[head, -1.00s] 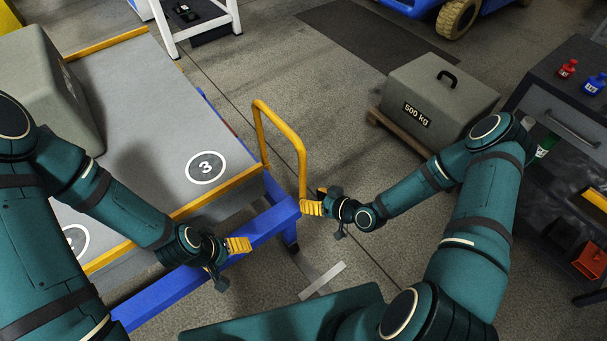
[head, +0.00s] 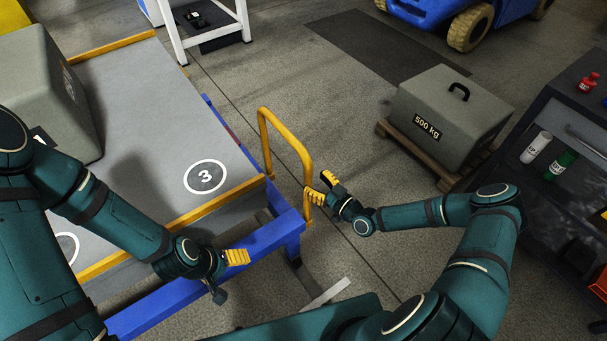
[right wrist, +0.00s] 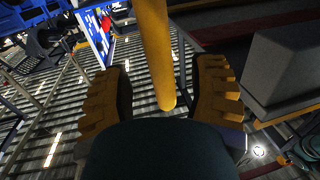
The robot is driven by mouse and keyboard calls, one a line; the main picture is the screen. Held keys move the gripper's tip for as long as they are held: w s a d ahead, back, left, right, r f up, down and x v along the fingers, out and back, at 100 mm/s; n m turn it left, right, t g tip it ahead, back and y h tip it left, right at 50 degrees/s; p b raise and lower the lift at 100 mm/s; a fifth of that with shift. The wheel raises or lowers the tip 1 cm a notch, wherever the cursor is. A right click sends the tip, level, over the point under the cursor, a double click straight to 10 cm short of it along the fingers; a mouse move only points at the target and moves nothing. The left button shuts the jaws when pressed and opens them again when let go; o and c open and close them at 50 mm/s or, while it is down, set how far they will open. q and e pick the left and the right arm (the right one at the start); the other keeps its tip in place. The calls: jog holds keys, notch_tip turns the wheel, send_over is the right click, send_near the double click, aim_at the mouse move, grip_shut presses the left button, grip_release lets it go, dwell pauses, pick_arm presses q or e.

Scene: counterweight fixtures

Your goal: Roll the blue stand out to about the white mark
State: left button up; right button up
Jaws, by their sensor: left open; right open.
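The blue stand (head: 270,235) is at the left in the head view, with a grey deck edged in yellow and a yellow handle (head: 291,138) at its right end. My right gripper (head: 319,188) is open at the handle's near upright. In the right wrist view the yellow bar (right wrist: 157,55) shows between the two spread fingers, with gaps on both sides. My left gripper (head: 238,257) is open and empty, close to the stand's blue front beam; I cannot tell whether it touches. The white mark (head: 328,293) is a strip on the floor right of the stand's near corner.
A grey weight (head: 70,100) stands on the deck at the left. A 500 kg block (head: 450,105) sits on a wooden pallet at the right. A dark cabinet (head: 560,150) is at the far right. The floor between handle and pallet is clear.

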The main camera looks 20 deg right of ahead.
jog(key=shift+x, duration=2.75)
grip_shut()
